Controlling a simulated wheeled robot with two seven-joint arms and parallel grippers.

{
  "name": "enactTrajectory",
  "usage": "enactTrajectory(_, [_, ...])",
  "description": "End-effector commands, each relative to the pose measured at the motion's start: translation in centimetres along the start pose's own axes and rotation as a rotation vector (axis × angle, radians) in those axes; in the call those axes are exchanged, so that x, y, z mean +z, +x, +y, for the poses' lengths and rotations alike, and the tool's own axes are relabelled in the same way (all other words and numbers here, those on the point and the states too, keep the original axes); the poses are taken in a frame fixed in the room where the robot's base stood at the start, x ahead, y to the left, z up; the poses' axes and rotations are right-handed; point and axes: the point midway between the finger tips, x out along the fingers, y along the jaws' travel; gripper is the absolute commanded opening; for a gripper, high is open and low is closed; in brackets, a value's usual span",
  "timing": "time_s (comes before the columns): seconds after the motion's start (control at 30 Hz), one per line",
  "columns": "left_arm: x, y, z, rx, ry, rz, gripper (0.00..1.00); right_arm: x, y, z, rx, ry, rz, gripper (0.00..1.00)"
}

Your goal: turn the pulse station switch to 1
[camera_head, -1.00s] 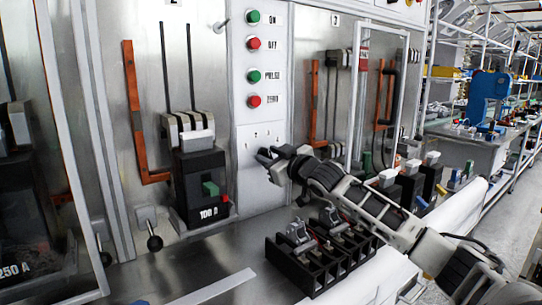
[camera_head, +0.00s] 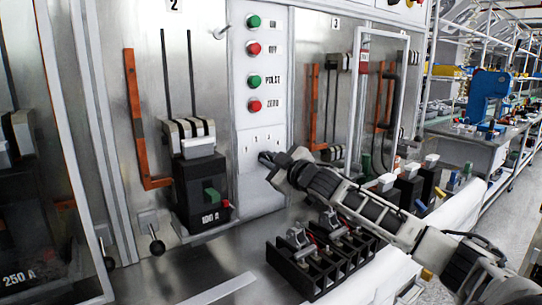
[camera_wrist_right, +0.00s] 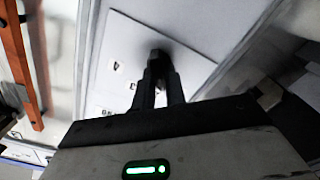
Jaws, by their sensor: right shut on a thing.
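The pulse station is a pale panel (camera_head: 251,177) below a column of buttons, with small position marks (camera_head: 262,137) along its upper part. My right gripper (camera_head: 266,160) is at this panel, its fingers close together. In the right wrist view the right gripper (camera_wrist_right: 160,72) is shut on a small dark switch knob (camera_wrist_right: 159,55) standing on the pale panel (camera_wrist_right: 125,45). The fingers hide most of the knob, so I cannot tell which mark it points to. My left gripper is not in view.
Green and red buttons (camera_head: 254,80) sit above the panel. A black breaker marked 100 A (camera_head: 203,190) stands in the bay at left. A black tray with metal parts (camera_head: 300,268) lies on the bench below my right arm. A glass door frame (camera_head: 354,100) stands to the right.

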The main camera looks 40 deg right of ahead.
Motion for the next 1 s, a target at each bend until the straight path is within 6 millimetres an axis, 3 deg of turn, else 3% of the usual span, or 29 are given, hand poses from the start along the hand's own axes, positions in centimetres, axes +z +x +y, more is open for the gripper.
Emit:
enactTrajectory(0.5, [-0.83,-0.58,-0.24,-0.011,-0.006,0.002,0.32,0.04,-0.01,-0.18,-0.002,-0.324,-0.002,0.0])
enactTrajectory(1.0, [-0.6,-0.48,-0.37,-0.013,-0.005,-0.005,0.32,0.15,-0.01,-0.27,-0.002,-0.381,-0.002,0.0])
